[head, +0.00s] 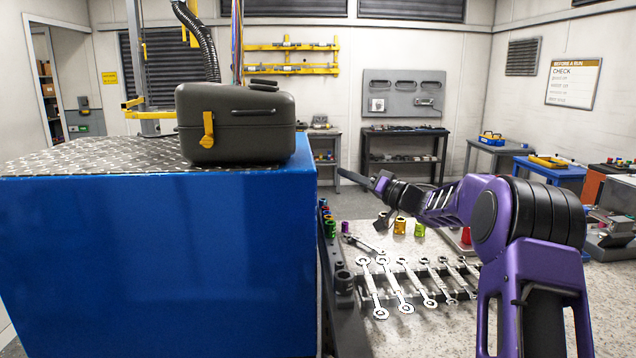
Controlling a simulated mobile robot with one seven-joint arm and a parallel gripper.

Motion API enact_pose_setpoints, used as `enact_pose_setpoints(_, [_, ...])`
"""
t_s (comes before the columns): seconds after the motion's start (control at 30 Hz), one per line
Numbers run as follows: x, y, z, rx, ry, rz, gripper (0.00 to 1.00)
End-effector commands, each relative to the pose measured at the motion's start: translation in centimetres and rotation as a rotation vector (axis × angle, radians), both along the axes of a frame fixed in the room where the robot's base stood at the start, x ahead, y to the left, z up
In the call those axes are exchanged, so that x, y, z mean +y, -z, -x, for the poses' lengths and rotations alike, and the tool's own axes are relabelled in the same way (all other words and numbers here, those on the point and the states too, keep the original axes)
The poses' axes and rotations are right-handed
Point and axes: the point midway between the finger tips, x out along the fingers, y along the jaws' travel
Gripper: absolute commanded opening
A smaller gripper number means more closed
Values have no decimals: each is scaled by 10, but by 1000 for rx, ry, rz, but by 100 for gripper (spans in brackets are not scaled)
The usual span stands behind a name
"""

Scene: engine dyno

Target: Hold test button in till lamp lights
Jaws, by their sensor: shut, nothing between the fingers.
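My gripper (352,177) is at the end of my purple arm, which reaches in from the right. Its thin dark fingers point left, shut and empty, in the air to the right of the dark case. I cannot make out the test button or its lamp for certain. A box with small red and green spots (622,164) stands at the far right, too small to read. A grey wall box with a green spot (84,113) is at the far left, by the doorway. My gripper is apart from both.
A large blue cabinet (160,265) with a tread-plate top fills the left, bearing a dark case (235,122) with a yellow latch. Several wrenches (385,285) and coloured sockets (399,225) lie on the speckled bench (440,330). A blue table (548,171) stands behind right.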

Motion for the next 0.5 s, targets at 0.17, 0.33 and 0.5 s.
enact_pose_setpoints(0.17, [22, -1, 0, 1, -2, -1, 0])
enact_pose_setpoints(0.33, [31, -1, 0, 0, -1, -1, 0])
enact_pose_setpoints(0.5, [34, -1, 0, 0, -1, -1, 0])
